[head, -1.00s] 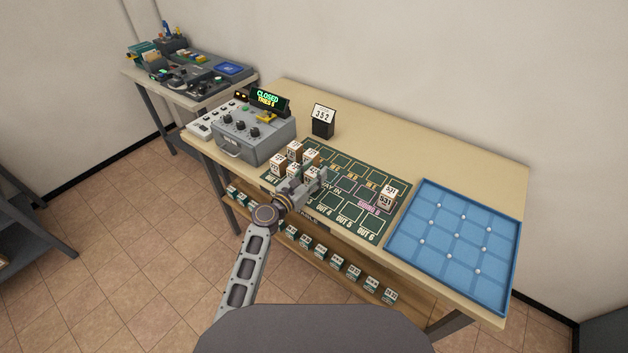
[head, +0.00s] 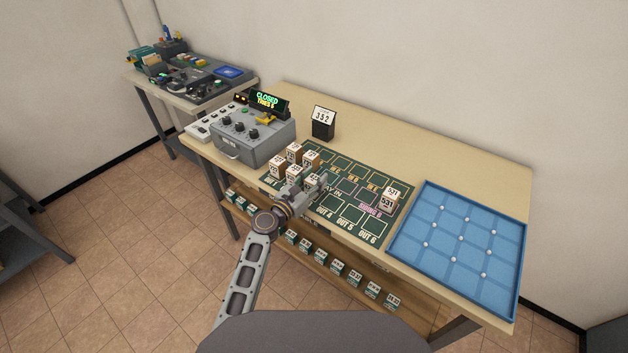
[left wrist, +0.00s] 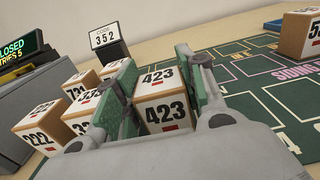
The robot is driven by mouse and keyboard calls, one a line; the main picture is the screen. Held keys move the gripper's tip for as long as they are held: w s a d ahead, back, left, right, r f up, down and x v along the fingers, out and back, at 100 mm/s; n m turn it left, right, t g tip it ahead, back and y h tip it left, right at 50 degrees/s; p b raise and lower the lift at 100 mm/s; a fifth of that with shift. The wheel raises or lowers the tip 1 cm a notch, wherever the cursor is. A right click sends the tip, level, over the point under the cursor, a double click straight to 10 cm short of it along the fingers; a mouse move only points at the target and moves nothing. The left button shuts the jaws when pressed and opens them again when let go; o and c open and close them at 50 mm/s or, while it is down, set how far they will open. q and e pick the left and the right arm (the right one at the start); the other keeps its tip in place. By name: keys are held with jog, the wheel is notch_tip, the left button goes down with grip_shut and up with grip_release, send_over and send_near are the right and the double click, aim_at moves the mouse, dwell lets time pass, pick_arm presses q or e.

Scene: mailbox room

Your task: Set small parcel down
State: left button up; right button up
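The small parcel marked 423 (left wrist: 162,98) has a white top, a tan side and a red mark. It sits between the two fingers of my left gripper (left wrist: 158,88), which look closed against its sides. In the head view my left gripper (head: 316,186) is low over the left part of the green mat (head: 352,187), just in front of a cluster of parcels. I cannot tell whether the parcel touches the mat. Parcels marked 222 (left wrist: 36,131) and 33-something (left wrist: 88,99) stand close to the left finger. My right gripper is not in view.
A grey machine (head: 252,141) with a "CLOSED" display (head: 269,101) stands left of the mat. A 352 sign (head: 323,121) stands behind it. Parcel 531 (head: 389,201) is on the mat's right side. A blue gridded tray (head: 458,246) lies at right. Several parcels line the lower shelf.

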pick_arm(q)
jog(key=shift+o, duration=0.6)
jog(key=shift+r, duration=0.15)
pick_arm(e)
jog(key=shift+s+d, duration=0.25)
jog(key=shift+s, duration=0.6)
pick_arm(q)
jog(key=shift+s, duration=0.1)
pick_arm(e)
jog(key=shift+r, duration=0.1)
pick_arm(q)
jog(key=shift+v, duration=0.95)
jog(key=v, duration=1)
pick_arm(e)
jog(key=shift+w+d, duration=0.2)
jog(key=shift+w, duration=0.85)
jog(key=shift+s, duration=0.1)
